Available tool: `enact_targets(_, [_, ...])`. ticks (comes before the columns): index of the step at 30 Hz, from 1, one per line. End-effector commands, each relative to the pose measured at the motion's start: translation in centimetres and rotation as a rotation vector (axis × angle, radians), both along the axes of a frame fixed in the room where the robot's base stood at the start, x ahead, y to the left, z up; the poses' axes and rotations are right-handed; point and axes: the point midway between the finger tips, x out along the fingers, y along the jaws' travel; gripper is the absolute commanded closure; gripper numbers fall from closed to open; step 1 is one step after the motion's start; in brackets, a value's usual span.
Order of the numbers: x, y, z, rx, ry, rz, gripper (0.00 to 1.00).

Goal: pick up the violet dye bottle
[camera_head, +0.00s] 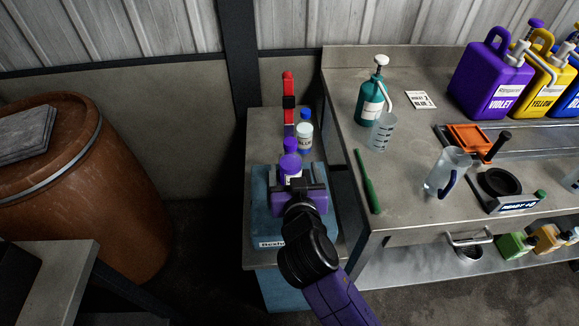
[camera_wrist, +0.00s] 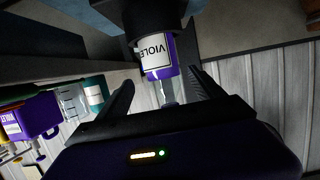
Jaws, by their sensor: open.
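The violet dye bottle (camera_head: 290,162) stands upright at the blue box on the small side bench, with a violet cap and a white label. My gripper (camera_head: 298,186) is in front of it and hides its lower part in the head view. In the wrist view the bottle (camera_wrist: 158,58) shows its "VIOLE…" label upside down, in line with the gap between the fingers. My gripper (camera_wrist: 161,76) is open there, one finger to each side, with visible gaps between fingers and bottle. How deep the bottle sits between them, I cannot tell.
A blue-capped bottle (camera_head: 304,134) and a red upright item (camera_head: 289,90) stand just behind. The steel bench (camera_head: 410,215) to the right carries a green pump bottle (camera_head: 371,100), a beaker (camera_head: 381,135) and a jug (camera_head: 446,172). An orange drum (camera_head: 90,190) stands left.

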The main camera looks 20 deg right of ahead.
Motion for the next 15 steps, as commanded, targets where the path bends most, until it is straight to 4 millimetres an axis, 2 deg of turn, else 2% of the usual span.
enact_targets(11, [4.4, -0.8, -0.3, 0.000, 0.000, 0.001, 0.23])
enact_targets(15, [5.9, -1.3, -1.0, -0.001, 0.000, 0.001, 0.23])
